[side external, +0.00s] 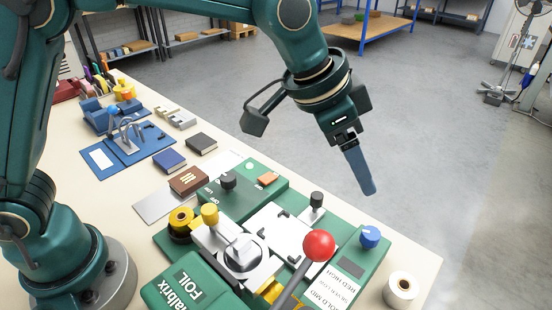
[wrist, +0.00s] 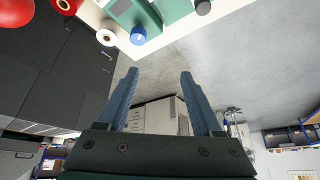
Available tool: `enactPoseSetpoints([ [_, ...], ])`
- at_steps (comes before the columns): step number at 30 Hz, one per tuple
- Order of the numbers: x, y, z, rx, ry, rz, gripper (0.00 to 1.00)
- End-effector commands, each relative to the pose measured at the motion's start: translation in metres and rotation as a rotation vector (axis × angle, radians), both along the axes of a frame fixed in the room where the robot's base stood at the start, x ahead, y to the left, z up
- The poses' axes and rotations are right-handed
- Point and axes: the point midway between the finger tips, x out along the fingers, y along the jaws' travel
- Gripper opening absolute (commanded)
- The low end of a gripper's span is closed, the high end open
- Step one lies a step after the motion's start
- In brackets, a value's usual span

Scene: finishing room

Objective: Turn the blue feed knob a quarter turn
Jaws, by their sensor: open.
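The blue feed knob (side external: 370,236) sits at the right corner of the green foil machine (side external: 215,191) on the bench. It also shows near the top of the wrist view (wrist: 138,36). My gripper (side external: 368,190) is above the knob and apart from it, out past the bench edge over the floor. In the wrist view its two blue fingers (wrist: 158,82) are spread with nothing between them. In the side view the fingers overlap, so the gap does not show there.
A red ball-topped lever (side external: 319,246) rises left of the knob. A black knob (side external: 316,199) stands behind it. A white roll (side external: 402,287) lies near the bench edge in front. Books, a blue jig (side external: 125,143) and tools fill the far bench. Open floor lies right.

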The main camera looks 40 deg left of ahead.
Motion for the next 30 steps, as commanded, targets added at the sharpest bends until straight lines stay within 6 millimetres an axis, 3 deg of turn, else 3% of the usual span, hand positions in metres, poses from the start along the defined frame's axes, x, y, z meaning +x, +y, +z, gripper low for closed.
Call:
enactPoseSetpoints([
  [13, -0.016, 0.065, 0.053, -0.027, -0.080, 0.150, 0.67],
  [21, -0.039, 0.101, 0.068, -0.035, -0.105, 0.248, 0.67],
  [30, -0.072, 0.137, 0.073, -0.040, -0.120, 0.363, 0.67],
])
